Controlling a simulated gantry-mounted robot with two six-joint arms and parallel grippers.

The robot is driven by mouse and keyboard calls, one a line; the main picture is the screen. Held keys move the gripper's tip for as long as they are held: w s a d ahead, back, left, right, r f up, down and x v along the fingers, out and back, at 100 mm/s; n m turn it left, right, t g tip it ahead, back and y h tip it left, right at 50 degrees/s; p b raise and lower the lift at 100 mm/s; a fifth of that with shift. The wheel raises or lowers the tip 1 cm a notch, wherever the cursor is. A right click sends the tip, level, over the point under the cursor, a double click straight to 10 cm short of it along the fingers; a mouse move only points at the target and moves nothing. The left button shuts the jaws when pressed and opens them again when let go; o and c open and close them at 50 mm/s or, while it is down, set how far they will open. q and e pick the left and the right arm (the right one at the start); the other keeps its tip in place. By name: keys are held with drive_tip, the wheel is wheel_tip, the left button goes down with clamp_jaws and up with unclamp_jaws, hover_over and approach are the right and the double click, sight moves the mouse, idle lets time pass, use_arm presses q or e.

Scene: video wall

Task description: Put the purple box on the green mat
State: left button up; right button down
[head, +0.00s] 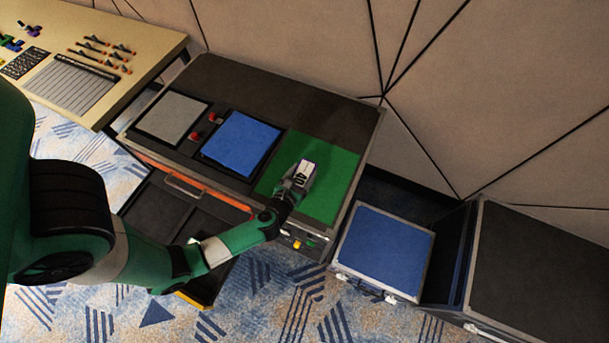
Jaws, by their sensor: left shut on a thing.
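The purple box (307,168) is small and shows a pale top with a purple edge. My left gripper (300,177) is shut on it, over the middle of the green mat (332,188). I cannot tell whether the box touches the mat or is held just above it. The green mat lies at the right end of the dark case top, right of a blue mat (241,139) and a grey mat (173,118). My left arm and gripper hide the mat's lower left part. My right gripper is not in view.
Small red blocks (202,132) sit between the grey and blue mats. A blue-topped case (382,250) stands right. A desk with controls (84,73) stands at upper left. The case's back strip is clear.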

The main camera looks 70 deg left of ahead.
sight(305, 176)
use_arm(q)
drive_tip(key=shift+w+a+f, duration=0.15)
drive_tip(key=shift+w+f, duration=0.05)
drive_tip(key=f+b, duration=0.2)
drive_tip(key=f, duration=0.1)
drive_tip(key=f+b, duration=0.1)
drive_tip(key=shift+w+a+f, duration=0.15)
drive_tip(key=shift+w+a, duration=0.1)
drive_tip(key=shift+r, duration=0.2)
drive_tip(key=shift+f, duration=0.1)
